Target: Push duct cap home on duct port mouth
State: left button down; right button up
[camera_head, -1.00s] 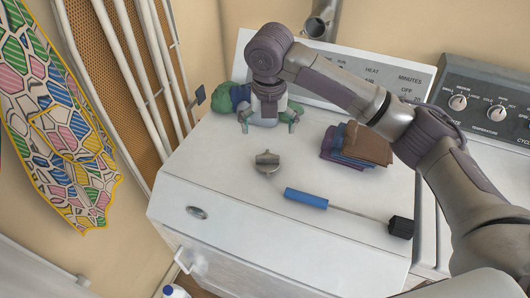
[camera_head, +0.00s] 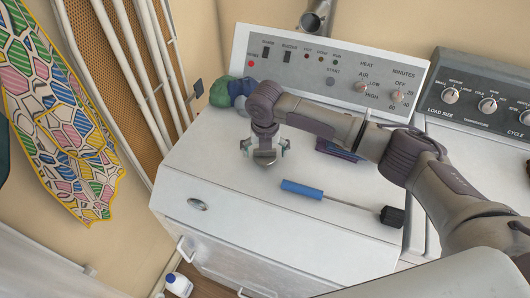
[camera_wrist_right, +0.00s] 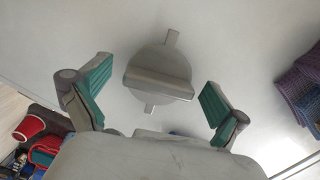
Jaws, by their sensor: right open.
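The duct cap (camera_head: 265,160) is a grey round disc with a raised bar across it. It lies on the white dryer top and shows fully in the right wrist view (camera_wrist_right: 158,68). My right gripper (camera_head: 265,148) is open directly over the cap. In the wrist view its green-padded fingers (camera_wrist_right: 157,88) stand on either side of the cap, apart from it. The duct port mouth (camera_head: 313,20) is the open end of a grey metal pipe at the back wall, cut off by the top of the head view. My left gripper is not in view.
A duster-like tool with a blue handle (camera_head: 302,189) and black head (camera_head: 392,216) lies in front of the cap. Folded cloths (camera_head: 338,151) are partly hidden behind my arm. Green and blue bundles (camera_head: 221,92) sit at the back left. The dryer top's front left is clear.

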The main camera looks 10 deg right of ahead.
jog(key=c, duration=1.2)
jog(key=shift+c, duration=0.8)
jog(key=shift+r, duration=0.15)
